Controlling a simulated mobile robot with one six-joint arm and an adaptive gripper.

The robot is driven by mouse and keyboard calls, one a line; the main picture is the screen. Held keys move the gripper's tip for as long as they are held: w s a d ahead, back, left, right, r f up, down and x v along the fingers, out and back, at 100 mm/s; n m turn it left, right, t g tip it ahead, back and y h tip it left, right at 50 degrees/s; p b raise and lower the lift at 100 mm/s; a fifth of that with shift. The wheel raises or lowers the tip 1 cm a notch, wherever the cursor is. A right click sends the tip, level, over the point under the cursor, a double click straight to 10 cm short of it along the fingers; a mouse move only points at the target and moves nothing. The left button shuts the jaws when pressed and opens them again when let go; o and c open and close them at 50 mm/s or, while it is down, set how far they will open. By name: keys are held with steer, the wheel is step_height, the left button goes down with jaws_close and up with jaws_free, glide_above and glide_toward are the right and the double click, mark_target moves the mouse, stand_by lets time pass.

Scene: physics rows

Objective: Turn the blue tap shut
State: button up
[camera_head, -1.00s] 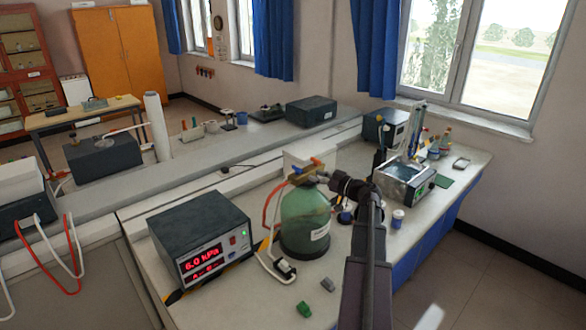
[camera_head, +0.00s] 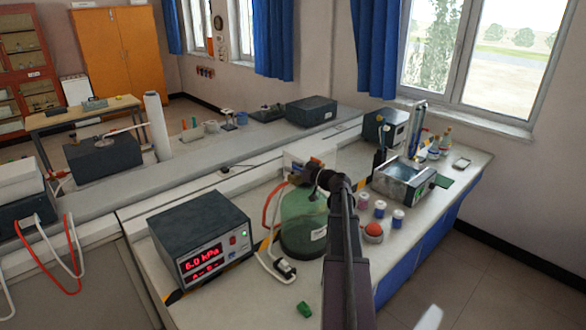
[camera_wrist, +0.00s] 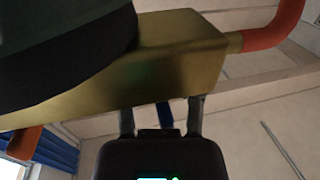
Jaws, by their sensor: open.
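The blue tap (camera_wrist: 165,114) shows in the wrist view as a small blue piece under the brass manifold, between the two fingers of my gripper (camera_wrist: 161,112). My gripper is open, with one finger on each side of the tap; I cannot tell whether either touches it. The brass manifold (camera_wrist: 185,60) spans the wrist view, with a red hose at its right end and an orange handle (camera_wrist: 24,142) at its lower left. In the head view, the manifold sits on a green jar (camera_head: 302,210), largely hidden by my arm, and the tap's angle cannot be read.
A pressure meter (camera_head: 205,240) reading 6.0 kPa stands left of the jar. A red button (camera_head: 373,231), small jars (camera_head: 380,208) and a metal bath (camera_head: 405,180) are to the right. A green block (camera_head: 304,309) lies in front.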

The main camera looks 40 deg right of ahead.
jaws_close()
steer(key=shift+m+h, duration=0.4)
steer(key=shift+h, duration=0.5)
steer(key=shift+d+m+t+h, duration=0.15)
steer(key=shift+m+t+h, duration=0.15)
steer(key=shift+m+h, duration=0.6)
jaws_free()
